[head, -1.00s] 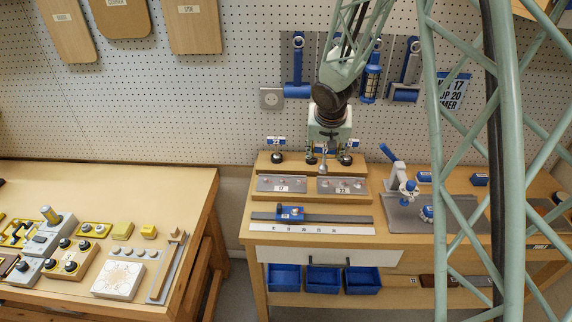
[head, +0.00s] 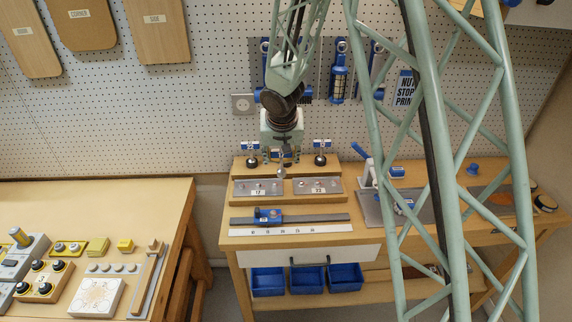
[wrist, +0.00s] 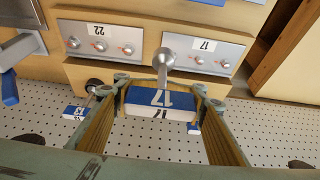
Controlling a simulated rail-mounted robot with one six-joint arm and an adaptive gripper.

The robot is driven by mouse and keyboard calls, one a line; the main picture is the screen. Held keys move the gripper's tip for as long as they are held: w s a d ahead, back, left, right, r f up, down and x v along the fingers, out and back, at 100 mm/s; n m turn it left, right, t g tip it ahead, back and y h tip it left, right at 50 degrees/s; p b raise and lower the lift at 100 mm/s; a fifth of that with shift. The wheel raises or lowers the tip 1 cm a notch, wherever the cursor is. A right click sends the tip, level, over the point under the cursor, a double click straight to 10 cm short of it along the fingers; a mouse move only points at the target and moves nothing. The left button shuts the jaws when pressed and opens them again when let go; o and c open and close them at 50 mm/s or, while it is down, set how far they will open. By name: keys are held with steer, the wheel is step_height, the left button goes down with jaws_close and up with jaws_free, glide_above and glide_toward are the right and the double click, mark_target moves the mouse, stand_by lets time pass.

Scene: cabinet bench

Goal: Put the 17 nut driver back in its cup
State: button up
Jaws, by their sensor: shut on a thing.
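My gripper (head: 281,150) is shut on the 17 nut driver (wrist: 160,98), a blue and white block marked 17 with a grey metal shaft and round socket end. The shaft also shows in the head view (head: 282,170), pointing down in front of the back wooden step. Two other nut drivers with blue and white labels stand on that step, one at left (head: 251,159) and one at right (head: 320,157). The held driver is between them in the picture. Its own cup is hidden behind the gripper and driver; I cannot tell the gap to it.
The wooden step (head: 240,171) stands against the pegboard. In front are metal plates marked 17 (head: 243,188) and 22 (head: 333,185), each with small nuts. A blue slider (head: 268,215) sits on a grey rail. A hand press (head: 369,172) is at right.

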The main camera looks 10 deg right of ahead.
steer(key=w+d+p, duration=0.2)
steer(key=w+p, duration=0.2)
steer(key=w, duration=0.3)
steer(key=w+d+f+p, duration=0.1)
steer(key=w+d+p, duration=0.2)
steer(key=w+p, duration=0.2)
steer(key=w, duration=0.3)
steer(key=shift+f+p, duration=0.25)
steer(key=shift+p, duration=0.05)
steer(key=shift+w, duration=0.1)
stand_by(0.4)
steer(key=shift+f, duration=1.75)
steer(key=shift+f+b, duration=0.6)
steer(key=shift+b, duration=0.5)
